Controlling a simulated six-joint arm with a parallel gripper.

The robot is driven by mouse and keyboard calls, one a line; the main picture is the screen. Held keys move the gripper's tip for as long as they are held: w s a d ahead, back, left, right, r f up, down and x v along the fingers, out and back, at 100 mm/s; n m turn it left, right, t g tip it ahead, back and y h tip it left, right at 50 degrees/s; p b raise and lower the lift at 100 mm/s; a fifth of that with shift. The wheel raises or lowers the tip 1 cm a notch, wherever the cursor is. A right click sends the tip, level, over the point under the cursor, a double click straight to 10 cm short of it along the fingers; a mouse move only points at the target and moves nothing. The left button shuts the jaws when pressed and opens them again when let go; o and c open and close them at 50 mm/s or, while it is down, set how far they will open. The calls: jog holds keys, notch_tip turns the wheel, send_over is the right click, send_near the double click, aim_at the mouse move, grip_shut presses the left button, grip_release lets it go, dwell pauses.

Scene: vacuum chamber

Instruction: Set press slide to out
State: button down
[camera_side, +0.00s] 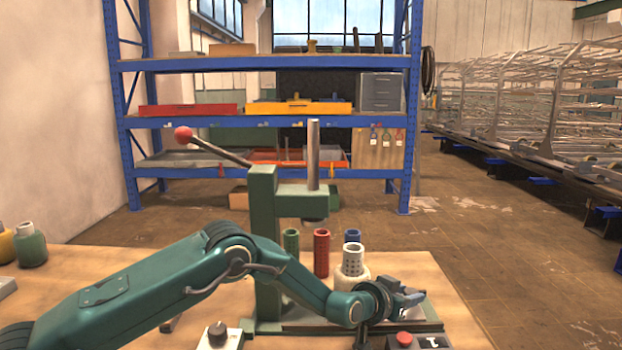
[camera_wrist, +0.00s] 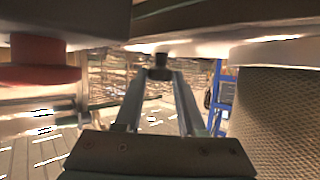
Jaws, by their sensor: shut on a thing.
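The green press (camera_side: 265,240) stands on the wooden bench in the side view, with a red-knobbed lever (camera_side: 184,134) raised to the left and a steel ram (camera_side: 313,155). Its long base with the slide track (camera_side: 300,325) runs right, low over the bench. My arm hides much of it, so the slide's position cannot be told. My gripper (camera_side: 412,297) is low over the right end of the base. In the wrist view, my gripper's fingers (camera_wrist: 160,85) converge on a small dark knob (camera_wrist: 160,73) and are shut on it. I cannot tell whether the knob belongs to the slide.
Green (camera_side: 291,243), red (camera_side: 321,252) and blue (camera_side: 352,236) perforated cylinders stand by the press. A white perforated cylinder (camera_side: 353,259) sits in a cream holder close behind my wrist. A red button box (camera_side: 404,339) is at the front. The bench's right edge is close.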

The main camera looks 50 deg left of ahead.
jog(key=c, duration=0.5)
grip_release()
jog(key=shift+a, duration=0.2)
jog(key=shift+d, duration=0.1)
jog(key=shift+s+r, duration=0.1)
jog(key=shift+s, duration=0.05)
jog(key=shift+v, duration=2.4)
